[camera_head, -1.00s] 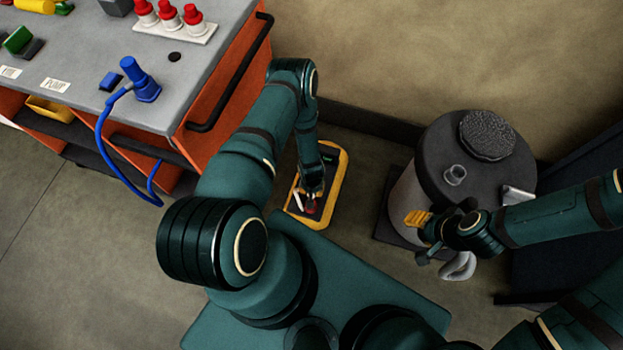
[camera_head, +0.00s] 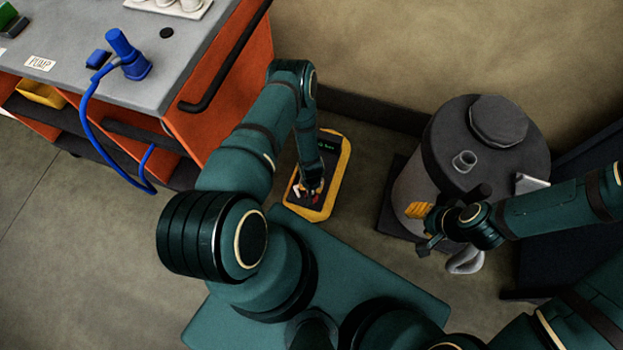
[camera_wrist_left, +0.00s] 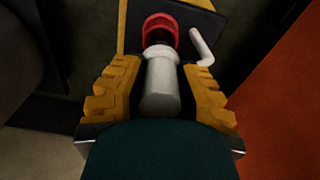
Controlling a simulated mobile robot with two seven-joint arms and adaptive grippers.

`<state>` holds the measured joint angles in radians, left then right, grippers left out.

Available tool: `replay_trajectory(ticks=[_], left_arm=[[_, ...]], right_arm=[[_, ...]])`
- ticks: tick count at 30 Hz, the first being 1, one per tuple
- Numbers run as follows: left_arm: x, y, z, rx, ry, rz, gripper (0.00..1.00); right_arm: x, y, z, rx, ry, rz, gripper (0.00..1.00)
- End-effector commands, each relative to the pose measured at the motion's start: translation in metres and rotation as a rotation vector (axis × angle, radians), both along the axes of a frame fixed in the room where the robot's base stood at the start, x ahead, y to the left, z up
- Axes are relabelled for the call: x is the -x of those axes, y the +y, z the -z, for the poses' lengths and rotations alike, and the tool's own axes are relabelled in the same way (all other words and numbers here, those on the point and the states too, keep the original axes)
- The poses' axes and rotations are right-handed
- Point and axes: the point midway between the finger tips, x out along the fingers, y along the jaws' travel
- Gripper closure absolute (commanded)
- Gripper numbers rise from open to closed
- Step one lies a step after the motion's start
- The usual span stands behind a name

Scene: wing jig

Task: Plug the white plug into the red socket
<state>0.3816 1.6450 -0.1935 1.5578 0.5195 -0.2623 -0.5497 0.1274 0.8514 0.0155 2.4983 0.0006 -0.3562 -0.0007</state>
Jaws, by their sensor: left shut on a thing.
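The white plug (camera_wrist_left: 160,88) is between the yellow-padded fingers of my left gripper (camera_wrist_left: 160,95) in the left wrist view, shut on it. The red socket (camera_wrist_left: 160,24) lies straight ahead of the plug, with a dark opening. The plug's narrow front end overlaps the socket's near rim; I cannot tell how far it is inside. In the head view my left gripper (camera_head: 312,186) is low over the yellow-and-black box (camera_head: 337,180), which carries the socket. My right gripper (camera_head: 424,226) is beside the grey drum; its finger opening is unclear.
A white bent piece (camera_wrist_left: 203,47) stands right of the socket. The orange cart (camera_head: 225,90) with a black handle is left of my left arm. A blue plug (camera_head: 127,55) with a cord stands on its grey top. The grey drum (camera_head: 450,145) is at right.

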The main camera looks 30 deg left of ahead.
Motion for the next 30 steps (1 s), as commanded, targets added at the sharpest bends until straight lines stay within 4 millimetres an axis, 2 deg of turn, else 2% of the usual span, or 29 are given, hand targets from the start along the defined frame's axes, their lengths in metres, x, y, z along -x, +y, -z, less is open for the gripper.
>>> replay_trajectory(ticks=[30], left_arm=[[-0.0004, 0.0002, 0.0054, 0.0, 0.0, 0.001, 1.0]], right_arm=[[-0.0005, -0.0001, 0.0085, 0.0, -0.002, 0.001, 0.53]])
